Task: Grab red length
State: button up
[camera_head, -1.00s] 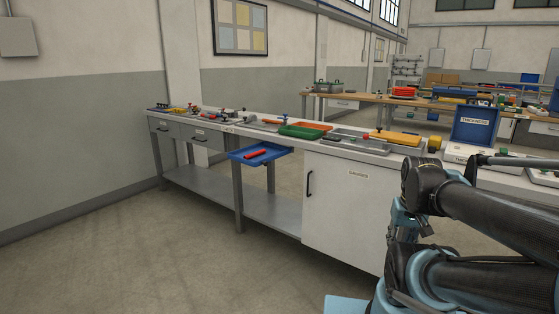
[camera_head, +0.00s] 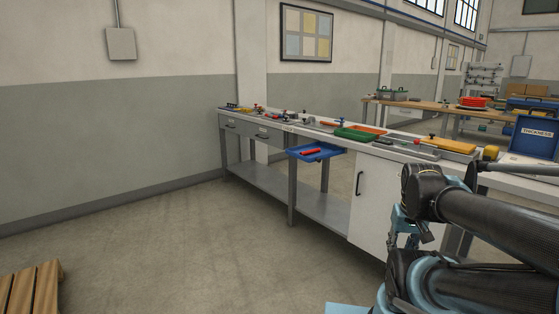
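A short red length (camera_head: 311,152) lies in a blue tray (camera_head: 326,156). The tray juts out from the front of the long workbench, just below its top. My arm shows at the lower right, folded, and is well apart from the red length. My gripper cannot be made out in this view, so its opening and any contents are hidden.
The long workbench (camera_head: 368,141) runs along the wall, with green and orange trays and several small tools on top. A white cabinet (camera_head: 370,200) stands under its near part. A wooden pallet (camera_head: 32,290) lies at the lower left. The floor (camera_head: 200,250) before the bench is clear.

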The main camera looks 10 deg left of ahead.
aim_at(314, 151)
jog(key=u, duration=0.65)
jog(key=k, duration=0.9)
jog(key=u, duration=0.75)
jog(key=i, duration=1)
jog(key=z, duration=0.85)
jog(key=i, duration=1.7)
jog(key=z, duration=0.3)
